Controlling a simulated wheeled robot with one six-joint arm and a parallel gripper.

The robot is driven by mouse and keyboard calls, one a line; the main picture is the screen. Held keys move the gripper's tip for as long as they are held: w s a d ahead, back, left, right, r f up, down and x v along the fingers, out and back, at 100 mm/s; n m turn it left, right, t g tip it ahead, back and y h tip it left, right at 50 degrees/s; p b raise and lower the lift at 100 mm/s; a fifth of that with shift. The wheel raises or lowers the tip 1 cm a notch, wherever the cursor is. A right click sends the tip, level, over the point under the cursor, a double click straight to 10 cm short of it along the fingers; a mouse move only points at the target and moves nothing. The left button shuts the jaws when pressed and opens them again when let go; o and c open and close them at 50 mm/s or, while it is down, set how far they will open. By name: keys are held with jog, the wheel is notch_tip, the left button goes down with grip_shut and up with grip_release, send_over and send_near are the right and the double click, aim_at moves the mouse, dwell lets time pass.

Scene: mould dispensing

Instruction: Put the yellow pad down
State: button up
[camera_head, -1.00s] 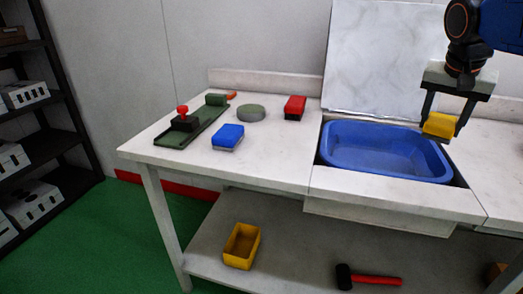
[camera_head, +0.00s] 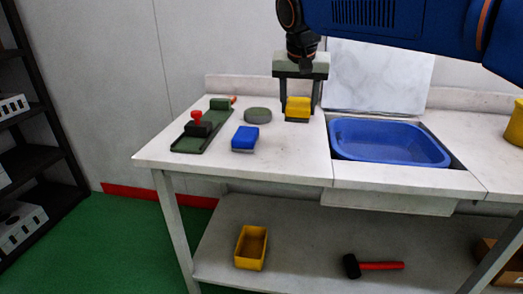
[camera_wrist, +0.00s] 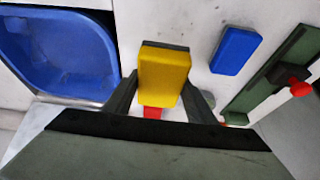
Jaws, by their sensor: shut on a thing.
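The yellow pad (camera_head: 297,105) is a small block held between the two fingers of my gripper (camera_head: 298,110), at the back of the white table just left of the blue basin. In the wrist view the yellow pad (camera_wrist: 163,75) fills the space between the fingers of my gripper (camera_wrist: 161,98). A red pad (camera_wrist: 152,113) shows partly behind the yellow one in the wrist view and is hidden in the head view. The yellow pad appears close over the red pad's place; I cannot tell whether they touch.
A blue pad (camera_head: 245,138), a round grey-green disc (camera_head: 257,115) and a green tray (camera_head: 188,144) with a red-knobbed stamp (camera_head: 198,126) lie to the left. The blue basin (camera_head: 390,158) is to the right. The table front (camera_head: 290,166) is clear.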

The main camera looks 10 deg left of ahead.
jog(key=shift+s+a, duration=0.15)
jog(key=shift+a, duration=0.4)
jog(key=shift+a+f, duration=0.25)
jog(key=shift+a, duration=0.05)
send_over(289, 146)
jog(key=s, duration=0.1)
jog(key=f, duration=0.4)
jog(key=shift+s+f, duration=0.2)
jog(key=shift+f, duration=2.5)
jog(key=shift+f, duration=0.2)
jog(key=o, duration=0.9)
